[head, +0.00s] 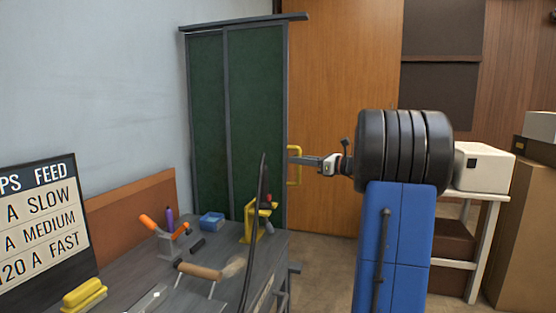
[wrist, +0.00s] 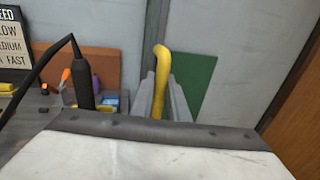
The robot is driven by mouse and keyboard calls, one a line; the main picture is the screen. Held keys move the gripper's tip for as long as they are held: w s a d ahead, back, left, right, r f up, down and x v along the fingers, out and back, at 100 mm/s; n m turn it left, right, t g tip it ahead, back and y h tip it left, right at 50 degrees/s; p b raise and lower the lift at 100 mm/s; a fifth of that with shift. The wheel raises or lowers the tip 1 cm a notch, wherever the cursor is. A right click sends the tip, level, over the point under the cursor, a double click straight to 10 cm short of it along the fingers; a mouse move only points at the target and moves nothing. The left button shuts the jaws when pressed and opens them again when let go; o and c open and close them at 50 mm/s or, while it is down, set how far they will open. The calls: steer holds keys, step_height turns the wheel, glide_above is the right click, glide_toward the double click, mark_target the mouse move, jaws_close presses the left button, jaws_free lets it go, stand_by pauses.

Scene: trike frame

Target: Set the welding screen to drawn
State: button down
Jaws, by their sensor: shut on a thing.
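The welding screen (head: 257,100) has dark green panels in a grey frame under a top rail (head: 245,22). Two panels show side by side against the wall in the head view. A yellow handle (head: 297,179) stands at its right edge. My gripper (head: 298,157) reaches in from the right at that handle. In the wrist view my gripper (wrist: 161,98) is shut on the yellow handle (wrist: 161,62), with a grey finger on each side. A piece of green panel (wrist: 195,80) shows behind it. The screen's lower part is hidden by the bench.
A grey workbench (head: 135,263) with tools, a yellow brush (head: 84,296) and a dark upright cable stands in front left. A wooden door (head: 345,75) is behind my arm. A white box (head: 484,167) sits on a shelf at right. Bare floor shows below the door.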

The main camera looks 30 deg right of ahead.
steer(key=d+v, duration=0.1)
steer(key=v, duration=0.5)
steer(key=shift+d, duration=0.25)
steer(key=shift+f, duration=0.1)
steer(key=c, duration=1.7)
jaws_free()
steer(key=shift+s+d, duration=0.1)
steer(key=shift+s, duration=0.05)
steer(key=v, duration=1.7)
steer(key=shift+s, duration=0.15)
